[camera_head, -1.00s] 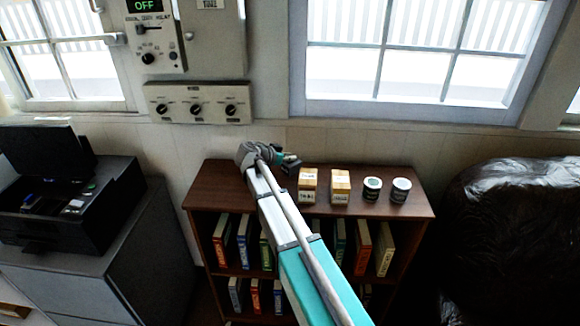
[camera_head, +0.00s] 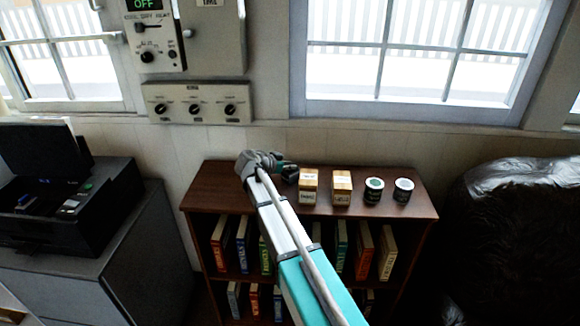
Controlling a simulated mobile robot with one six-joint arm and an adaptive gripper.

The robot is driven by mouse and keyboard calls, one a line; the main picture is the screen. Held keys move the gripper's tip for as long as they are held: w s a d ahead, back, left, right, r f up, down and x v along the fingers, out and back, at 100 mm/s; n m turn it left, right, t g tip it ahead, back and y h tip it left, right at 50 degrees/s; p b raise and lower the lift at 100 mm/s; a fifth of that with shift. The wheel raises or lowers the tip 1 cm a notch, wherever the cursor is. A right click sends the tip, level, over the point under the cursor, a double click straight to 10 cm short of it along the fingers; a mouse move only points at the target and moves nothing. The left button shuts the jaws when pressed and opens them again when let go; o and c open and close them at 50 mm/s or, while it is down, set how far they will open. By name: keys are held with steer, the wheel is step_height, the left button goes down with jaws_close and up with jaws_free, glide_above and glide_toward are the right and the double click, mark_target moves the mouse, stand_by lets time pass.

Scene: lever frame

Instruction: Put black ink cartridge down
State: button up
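My gripper (camera_head: 288,171) is at the back left of the brown bookshelf's top (camera_head: 215,187), just left of the boxes there. It is small in view and points right. I cannot make out its fingers clearly, nor whether they hold anything. A black ink cartridge cannot be told apart at the gripper; any dark piece there blends with the gripper itself. The open black printer (camera_head: 95,215) stands at the left, with small dark and bluish parts inside.
Two tan and white boxes (camera_head: 308,188) (camera_head: 341,188) and two dark tins with pale labels (camera_head: 373,190) (camera_head: 403,190) stand in a row on the shelf top. Books fill the shelves below. A black leather chair (camera_head: 515,235) is at the right. The shelf top's left part is bare.

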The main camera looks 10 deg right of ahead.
steer(key=o, duration=0.3)
steer(key=shift+r, duration=0.2)
steer(key=p+v, duration=0.5)
steer(key=v, duration=0.7)
steer(key=shift+f, duration=0.1)
stand_by(0.5)
